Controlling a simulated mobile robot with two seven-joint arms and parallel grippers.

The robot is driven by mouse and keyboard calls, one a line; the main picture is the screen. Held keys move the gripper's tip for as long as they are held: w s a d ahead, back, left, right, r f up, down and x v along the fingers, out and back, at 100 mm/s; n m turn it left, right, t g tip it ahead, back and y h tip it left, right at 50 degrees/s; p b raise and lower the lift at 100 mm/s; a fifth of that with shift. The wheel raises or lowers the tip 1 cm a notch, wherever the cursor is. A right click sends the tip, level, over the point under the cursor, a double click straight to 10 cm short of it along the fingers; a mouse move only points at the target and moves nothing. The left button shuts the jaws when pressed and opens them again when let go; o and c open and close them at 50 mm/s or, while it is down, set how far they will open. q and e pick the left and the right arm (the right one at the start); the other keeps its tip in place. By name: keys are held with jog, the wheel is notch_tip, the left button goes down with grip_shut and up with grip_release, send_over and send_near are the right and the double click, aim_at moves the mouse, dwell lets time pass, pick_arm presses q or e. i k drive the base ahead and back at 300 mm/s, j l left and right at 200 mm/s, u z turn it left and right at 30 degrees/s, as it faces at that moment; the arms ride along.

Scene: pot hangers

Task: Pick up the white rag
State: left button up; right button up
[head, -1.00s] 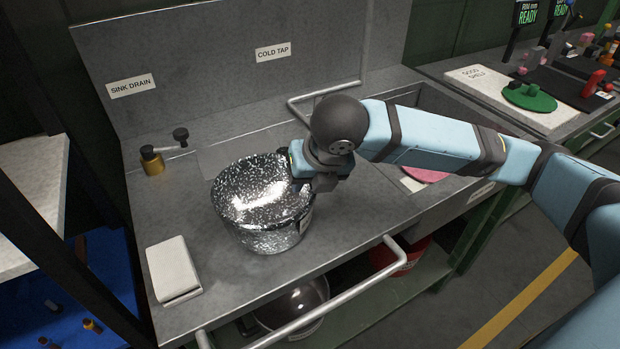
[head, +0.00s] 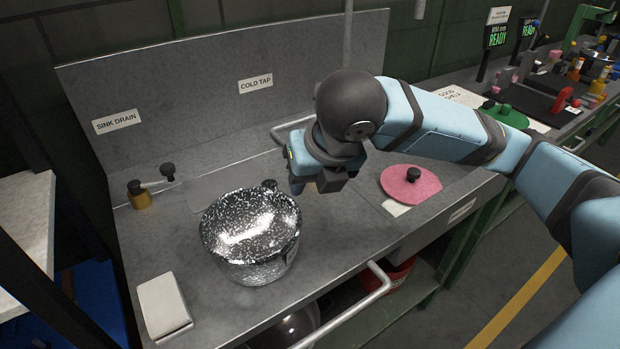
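The white rag (head: 163,303) lies folded on the grey counter (head: 212,318) at its front left corner, with nothing on it. My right gripper (head: 308,188) hangs above the counter, up and to the right of a speckled metal pot (head: 250,238). It is well away from the rag. Its fingers point down and are partly hidden by the wrist, so I cannot tell how far apart they are. Nothing shows hanging from it. My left gripper is out of view.
The pot stands between my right gripper and the rag. A pink round lid (head: 411,184) with a black knob lies on the right. A brass valve (head: 138,195) stands at the left back. A metal rail (head: 350,306) runs along the front edge.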

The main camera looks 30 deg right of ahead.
aim_at(168, 316)
jog(key=k+l, duration=0.1)
jog(key=k, duration=0.9)
